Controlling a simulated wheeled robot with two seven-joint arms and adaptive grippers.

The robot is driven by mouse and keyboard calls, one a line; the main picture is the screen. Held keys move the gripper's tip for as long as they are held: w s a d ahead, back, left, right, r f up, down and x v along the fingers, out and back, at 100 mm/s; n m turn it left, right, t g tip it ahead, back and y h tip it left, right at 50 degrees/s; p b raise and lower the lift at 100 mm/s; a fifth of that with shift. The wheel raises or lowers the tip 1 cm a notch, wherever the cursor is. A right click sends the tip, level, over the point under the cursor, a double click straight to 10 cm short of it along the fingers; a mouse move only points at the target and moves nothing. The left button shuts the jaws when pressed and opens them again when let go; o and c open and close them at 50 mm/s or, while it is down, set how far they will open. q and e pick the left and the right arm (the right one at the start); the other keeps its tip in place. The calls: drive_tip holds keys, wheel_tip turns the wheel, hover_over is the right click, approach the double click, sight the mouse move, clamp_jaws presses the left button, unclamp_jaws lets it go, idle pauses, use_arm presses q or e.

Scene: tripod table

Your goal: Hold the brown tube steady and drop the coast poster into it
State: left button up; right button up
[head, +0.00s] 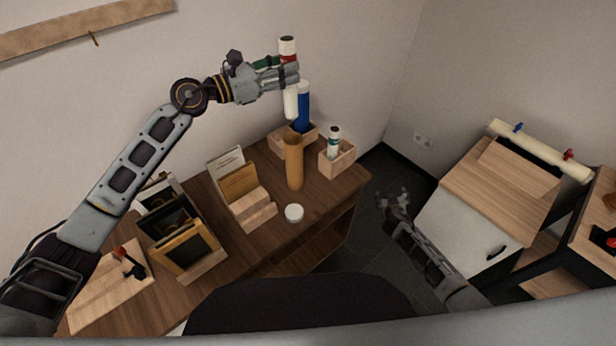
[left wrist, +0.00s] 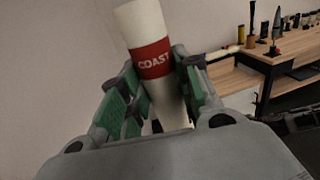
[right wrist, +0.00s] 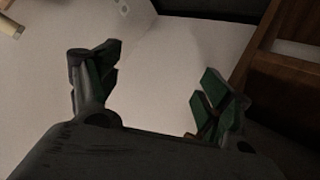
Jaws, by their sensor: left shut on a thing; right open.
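The coast poster (head: 291,103) is a white roll with a red band; its label reads COAST in the left wrist view (left wrist: 152,60). My left gripper (head: 287,76) is shut on it and holds it roughly upright, high over the table. The brown tube (head: 294,165) stands upright on the table. The poster's lower end shows just above the tube's top in the head view; whether it is exactly in line is unclear. My right gripper (head: 393,203) is open and empty, right of the table and apart from the tube; its fingers also show in the right wrist view (right wrist: 150,95).
A white round lid (head: 294,213) lies in front of the tube. Behind it a wooden box (head: 279,143) holds a blue roll (head: 303,104); another box (head: 338,165) holds a white roll. Card and frame racks stand left. A cabinet (head: 465,232) stands right, across a floor gap.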

drive_tip(key=w+a+r+t, duration=0.2)
drive_tip(key=w+a+r, duration=0.1)
drive_tip(key=r, duration=0.6)
drive_tip(key=w+a+r+t, duration=0.2)
drive_tip(key=w+r+t, duration=0.15)
drive_tip(key=r, duration=0.65)
drive_tip(key=n+y, duration=0.3)
drive_tip(key=y, duration=0.7)
approach(297, 157)
drive_tip(key=shift+w+a+f+t, duration=0.1)
drive_tip(key=shift+w+a+t, duration=0.2)
drive_tip(key=shift+w+t, duration=0.1)
drive_tip(key=shift+w, duration=0.15)
drive_tip(key=shift+x, duration=5.85)
drive_tip(key=shift+f, duration=0.2)
drive_tip(key=shift+d, duration=0.1)
